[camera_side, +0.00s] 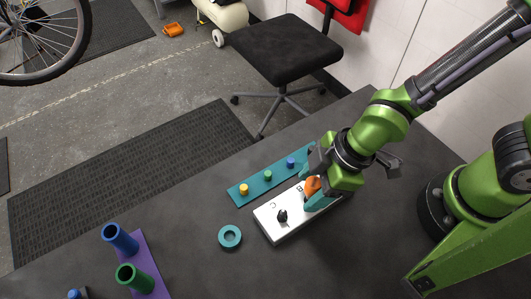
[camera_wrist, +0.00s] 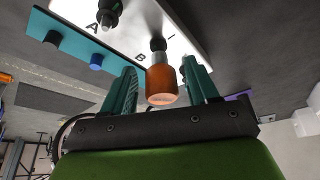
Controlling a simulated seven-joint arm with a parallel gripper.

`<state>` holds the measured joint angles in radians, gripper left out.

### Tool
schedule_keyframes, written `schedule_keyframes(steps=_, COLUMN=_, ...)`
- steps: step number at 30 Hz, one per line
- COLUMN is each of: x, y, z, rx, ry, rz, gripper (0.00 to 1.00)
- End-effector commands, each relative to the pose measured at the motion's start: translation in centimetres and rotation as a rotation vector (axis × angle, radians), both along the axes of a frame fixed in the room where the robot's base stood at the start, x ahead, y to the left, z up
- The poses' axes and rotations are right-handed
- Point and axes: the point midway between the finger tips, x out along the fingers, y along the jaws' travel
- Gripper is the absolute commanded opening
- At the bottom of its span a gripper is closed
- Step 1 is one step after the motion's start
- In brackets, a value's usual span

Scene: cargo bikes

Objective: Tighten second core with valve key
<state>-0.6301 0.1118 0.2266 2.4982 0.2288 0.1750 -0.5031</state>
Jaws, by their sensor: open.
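The valve key (camera_wrist: 161,84), an orange handle with a silver shaft, stands over a dark valve stem (camera_wrist: 157,44) beside the letter B on the white block (camera_side: 270,225). Its shaft end appears to meet the stem. Its orange handle also shows in the side view (camera_side: 312,186), partly hidden by a finger. A second dark core (camera_side: 282,215) stands on the block near the letter A; it also shows in the wrist view (camera_wrist: 109,14). My gripper (camera_side: 314,193) is open, with its teal fingers on either side of the orange handle. Contact cannot be told.
A teal strip (camera_side: 256,190) with yellow, green and blue caps lies behind the block. A teal ring (camera_side: 221,238) lies to its left. A purple stand (camera_side: 149,262) holds blue and green tubes at the front left. Bare dark table lies in front of the block.

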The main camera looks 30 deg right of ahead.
Motion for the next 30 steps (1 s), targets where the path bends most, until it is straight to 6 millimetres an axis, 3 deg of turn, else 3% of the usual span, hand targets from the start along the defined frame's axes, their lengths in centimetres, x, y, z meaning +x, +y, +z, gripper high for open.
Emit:
schedule_keyframes(steps=14, x=0.18, y=-0.01, z=0.05, rx=0.004, ry=0.003, rz=0.294, gripper=0.59)
schedule_keyframes(steps=20, x=0.18, y=0.09, z=0.09, rx=0.007, ry=0.004, rz=0.552, gripper=0.59)
schedule_keyframes(steps=27, x=0.10, y=0.18, z=0.11, rx=0.008, ry=0.001, rz=0.970, gripper=0.59)
schedule_keyframes(steps=30, x=0.04, y=0.14, z=0.10, rx=0.006, ry=0.001, rz=1.040, gripper=0.59)
